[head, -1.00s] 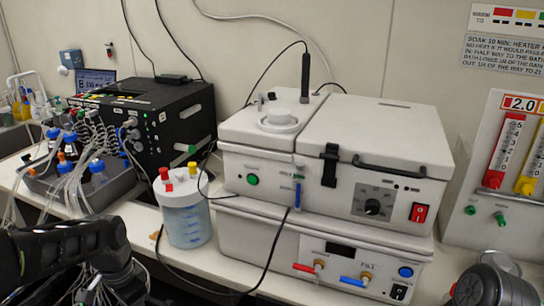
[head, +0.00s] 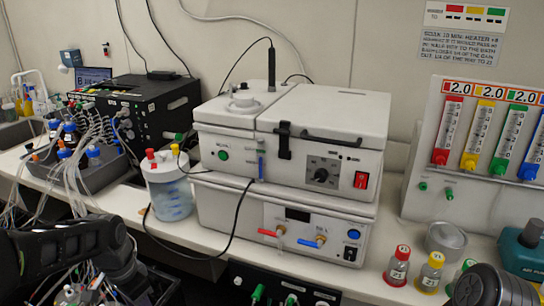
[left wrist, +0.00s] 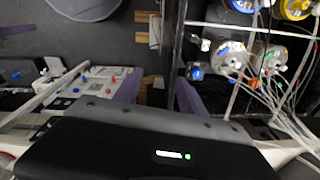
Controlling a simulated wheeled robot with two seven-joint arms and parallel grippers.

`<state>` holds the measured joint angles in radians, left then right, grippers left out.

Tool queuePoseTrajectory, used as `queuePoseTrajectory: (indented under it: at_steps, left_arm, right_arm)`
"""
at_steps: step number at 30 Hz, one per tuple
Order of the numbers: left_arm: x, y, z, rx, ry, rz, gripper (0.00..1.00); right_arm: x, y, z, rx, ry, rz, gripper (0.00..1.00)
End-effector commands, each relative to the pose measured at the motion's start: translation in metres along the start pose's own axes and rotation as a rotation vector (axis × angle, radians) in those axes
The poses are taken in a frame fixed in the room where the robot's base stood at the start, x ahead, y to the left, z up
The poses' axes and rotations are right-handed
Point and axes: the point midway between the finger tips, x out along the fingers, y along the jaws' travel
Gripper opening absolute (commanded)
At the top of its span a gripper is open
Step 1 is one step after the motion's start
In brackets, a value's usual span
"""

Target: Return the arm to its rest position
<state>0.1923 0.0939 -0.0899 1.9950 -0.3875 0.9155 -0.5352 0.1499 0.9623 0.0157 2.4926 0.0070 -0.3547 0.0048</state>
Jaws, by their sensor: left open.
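My left arm shows at the lower left of the head view, with its dark links low in front of the bench; its gripper is not clear there. In the left wrist view the dark gripper body fills the bottom. The two purple-grey fingers of my left gripper (left wrist: 157,88) stand apart with nothing between them. The gripper points down past dark floor and frame parts. My right gripper is not in view; a grey and black rounded part at the lower right of the head view may belong to my right arm.
On the bench stand a white two-tier bath unit (head: 285,190), a lidded jar (head: 168,190), a black controller (head: 150,110), tubed bottles (head: 92,158), small capped bottles (head: 398,268) and a flowmeter panel (head: 478,190). Tubes and bottles (left wrist: 240,60) fill the wrist view's right.

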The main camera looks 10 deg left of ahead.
Motion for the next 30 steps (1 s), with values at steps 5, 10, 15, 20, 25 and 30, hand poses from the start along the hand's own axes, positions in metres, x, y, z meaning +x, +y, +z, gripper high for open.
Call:
queuePoseTrajectory:
  at_steps: [5,10,15,20,25,30]
  left_arm:
    - [0.005,-0.003,-0.023,-0.075,0.099,-0.026,0.48]
    - [0.023,0.005,-0.051,-0.165,0.211,-0.026,0.48]
    - [0.073,0.036,-0.081,-0.277,0.313,0.023,0.48]
    - [0.149,0.090,-0.096,-0.417,0.372,0.109,0.48]
    - [0.255,0.181,-0.072,-0.587,0.342,0.223,0.48]
    - [0.329,0.266,-0.015,-0.658,0.215,0.299,0.48]
  right_arm:
    - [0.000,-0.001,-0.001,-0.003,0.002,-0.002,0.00]
    - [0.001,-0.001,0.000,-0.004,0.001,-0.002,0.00]
    - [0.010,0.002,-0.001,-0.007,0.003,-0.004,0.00]
    - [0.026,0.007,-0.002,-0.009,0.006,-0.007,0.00]
    - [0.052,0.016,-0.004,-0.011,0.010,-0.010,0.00]
    - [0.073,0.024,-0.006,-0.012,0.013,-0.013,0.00]
